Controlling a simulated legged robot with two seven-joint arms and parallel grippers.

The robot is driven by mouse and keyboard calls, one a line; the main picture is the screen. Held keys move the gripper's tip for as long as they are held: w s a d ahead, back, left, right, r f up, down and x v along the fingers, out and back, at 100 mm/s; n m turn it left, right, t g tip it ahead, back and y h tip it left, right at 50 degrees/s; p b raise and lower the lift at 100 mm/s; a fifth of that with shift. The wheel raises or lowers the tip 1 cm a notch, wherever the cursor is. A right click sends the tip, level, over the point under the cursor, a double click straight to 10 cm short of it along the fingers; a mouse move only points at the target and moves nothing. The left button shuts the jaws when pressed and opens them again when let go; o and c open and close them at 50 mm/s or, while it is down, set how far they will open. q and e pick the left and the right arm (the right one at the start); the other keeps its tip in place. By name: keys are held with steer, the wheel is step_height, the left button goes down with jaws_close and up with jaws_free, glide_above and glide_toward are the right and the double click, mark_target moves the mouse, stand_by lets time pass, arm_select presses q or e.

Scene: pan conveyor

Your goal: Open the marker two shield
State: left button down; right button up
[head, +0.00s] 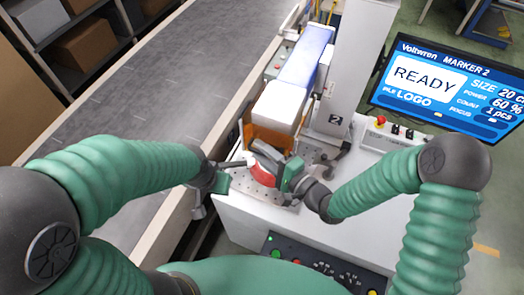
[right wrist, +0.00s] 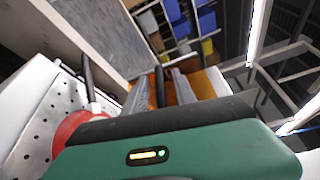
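The marker two machine has a white and blue head (head: 275,105) above a perforated plate (head: 243,183). Its orange translucent shield (head: 268,139) hangs below the head and also shows in the right wrist view (right wrist: 205,84). A red pan (head: 263,175) is on the plate, partly hidden by my right gripper. My right gripper (head: 270,163) is in front of the shield. In the right wrist view its two grey fingers (right wrist: 160,92) stand apart with a black bar between them; contact is unclear. My left gripper (head: 232,165) is beside the pan; its fingertips are unclear.
A grey conveyor (head: 130,90) runs along the left. The screen (head: 450,88) reads MARKER 2, READY. A column marked 2 (head: 345,75) stands behind the plate. A box with a red button (head: 395,133) sits right, and a button panel (head: 310,262) is in front.

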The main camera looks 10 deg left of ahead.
steer(key=p+v, duration=0.4)
steer(key=v, duration=1.3)
steer(key=shift+f+p, duration=0.15)
steer(key=shift+p, duration=0.2)
steer(key=shift+w+a, duration=0.1)
